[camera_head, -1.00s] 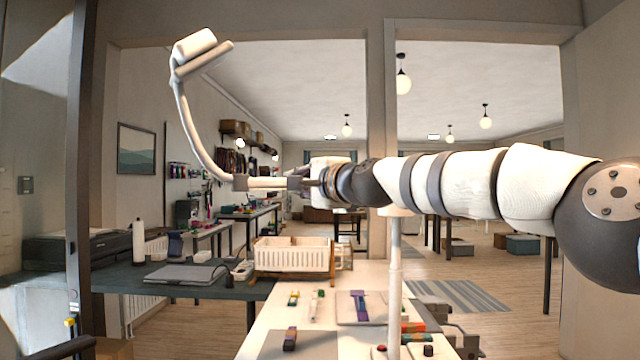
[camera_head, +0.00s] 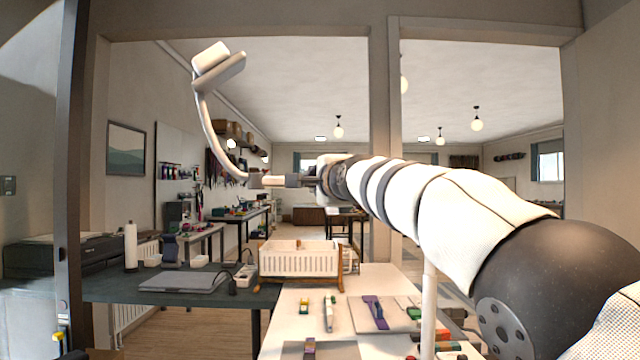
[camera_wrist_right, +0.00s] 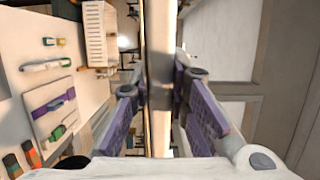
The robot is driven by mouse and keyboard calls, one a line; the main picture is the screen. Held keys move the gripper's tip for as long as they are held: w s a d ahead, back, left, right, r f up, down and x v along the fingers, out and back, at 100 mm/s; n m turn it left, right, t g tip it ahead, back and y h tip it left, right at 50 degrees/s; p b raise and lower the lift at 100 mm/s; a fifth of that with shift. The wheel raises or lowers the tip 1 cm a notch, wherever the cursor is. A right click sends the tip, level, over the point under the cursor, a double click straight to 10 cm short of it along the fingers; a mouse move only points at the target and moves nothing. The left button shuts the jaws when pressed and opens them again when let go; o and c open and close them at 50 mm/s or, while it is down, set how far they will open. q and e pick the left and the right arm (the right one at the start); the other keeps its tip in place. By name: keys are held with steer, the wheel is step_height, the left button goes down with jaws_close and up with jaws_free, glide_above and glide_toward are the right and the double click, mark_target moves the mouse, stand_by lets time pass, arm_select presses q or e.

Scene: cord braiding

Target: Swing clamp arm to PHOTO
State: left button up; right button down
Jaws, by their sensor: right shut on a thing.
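The clamp arm (camera_head: 208,125) is a pale curved tube with a blocky white head at its upper end, high at the left in the head view. Its lower end turns into a short level bar at my right gripper (camera_head: 290,181). In the right wrist view the gripper (camera_wrist_right: 160,95) has its purple-padded fingers on both sides of a pale upright bar (camera_wrist_right: 159,40), shut on it. A white post (camera_head: 428,300) rises from the worktable, partly hidden by my right arm. No PHOTO mark can be read. My left gripper is not in view.
The pale worktable (camera_head: 375,280) below holds a white slatted basket (camera_head: 298,259), a purple item on a board (camera_head: 375,312) and several small coloured pieces. A dark side table (camera_head: 110,290) with a grey laptop-like slab (camera_head: 183,281) stands at the left. Air around the clamp head looks free.

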steer(key=shift+w, duration=0.1)
stand_by(0.4)
steer(key=c, duration=1.5)
jaws_free()
steer(key=shift+s+d+r, duration=0.15)
steer(key=shift+s+d, duration=0.1)
steer(key=shift+d, duration=0.2)
steer(key=shift+a+v, duration=0.2)
steer(key=shift+v, duration=2.65)
steer(key=shift+a+v, duration=0.2)
steer(key=shift+v, duration=2.7)
steer(key=shift+c, duration=0.4)
